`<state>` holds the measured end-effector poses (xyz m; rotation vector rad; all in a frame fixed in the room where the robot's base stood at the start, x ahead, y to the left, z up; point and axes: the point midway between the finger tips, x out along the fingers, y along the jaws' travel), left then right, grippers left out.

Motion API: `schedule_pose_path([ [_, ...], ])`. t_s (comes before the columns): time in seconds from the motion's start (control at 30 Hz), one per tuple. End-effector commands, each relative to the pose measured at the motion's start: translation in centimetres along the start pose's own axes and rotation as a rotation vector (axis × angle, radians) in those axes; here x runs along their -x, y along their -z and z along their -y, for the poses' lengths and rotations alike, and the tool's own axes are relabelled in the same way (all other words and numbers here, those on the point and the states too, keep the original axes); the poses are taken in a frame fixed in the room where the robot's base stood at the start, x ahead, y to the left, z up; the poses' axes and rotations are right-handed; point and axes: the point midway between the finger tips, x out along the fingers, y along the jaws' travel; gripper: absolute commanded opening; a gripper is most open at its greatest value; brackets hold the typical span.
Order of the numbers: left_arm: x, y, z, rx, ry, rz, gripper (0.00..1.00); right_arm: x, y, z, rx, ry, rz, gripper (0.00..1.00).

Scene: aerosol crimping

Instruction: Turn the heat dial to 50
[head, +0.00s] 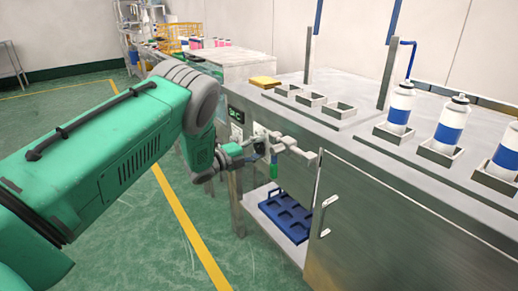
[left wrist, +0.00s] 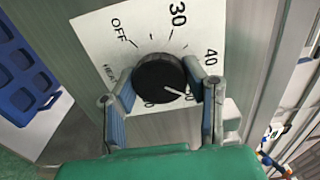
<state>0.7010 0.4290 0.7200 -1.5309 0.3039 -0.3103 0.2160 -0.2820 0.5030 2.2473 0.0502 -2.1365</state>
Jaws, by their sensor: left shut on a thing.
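The heat dial (left wrist: 160,80) is a round black knob with a white pointer line, on a white plate (left wrist: 98,28) marked OFF, 30, 40 and HEAT. The pointer aims to the lower right, past 40, at a number partly hidden by a finger of my left gripper (left wrist: 162,76). The gripper's two fingers are shut on the dial, one on each side. In the head view my left gripper (head: 268,145) is at the front of the steel bench, and I cannot make out the dial there. My right gripper is not in view.
The steel bench (head: 345,118) carries white and blue cans (head: 448,128) in holders on the right and empty square holders (head: 312,98). A cabinet door with a handle (head: 320,203) is right of the gripper. A blue tray (head: 285,212) lies on the lower shelf.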

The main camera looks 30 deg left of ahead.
Motion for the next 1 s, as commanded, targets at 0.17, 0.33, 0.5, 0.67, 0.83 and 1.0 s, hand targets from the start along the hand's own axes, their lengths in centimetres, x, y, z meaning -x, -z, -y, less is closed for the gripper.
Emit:
schedule_pose_path([
  [0.17,0.32,0.11,-0.84,-0.136,-0.017,0.0,0.1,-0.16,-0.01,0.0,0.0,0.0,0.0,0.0],
  [0.33,0.33,0.08,-0.83,-0.238,-0.017,0.0,0.1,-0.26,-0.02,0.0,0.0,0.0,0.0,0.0],
  [0.5,0.33,0.12,-0.85,-0.307,-0.016,-0.002,0.1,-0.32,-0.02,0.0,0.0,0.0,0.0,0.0],
  [0.67,0.35,0.08,-0.84,-0.34,-0.016,-0.001,0.1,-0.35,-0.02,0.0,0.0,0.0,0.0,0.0],
  [0.83,0.36,0.06,-0.85,-0.352,-0.016,-0.001,0.1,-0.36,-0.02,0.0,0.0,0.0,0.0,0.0],
  [1.0,0.36,0.07,-0.86,-0.352,-0.017,-0.001,0.1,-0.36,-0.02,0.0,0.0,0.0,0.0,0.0],
])
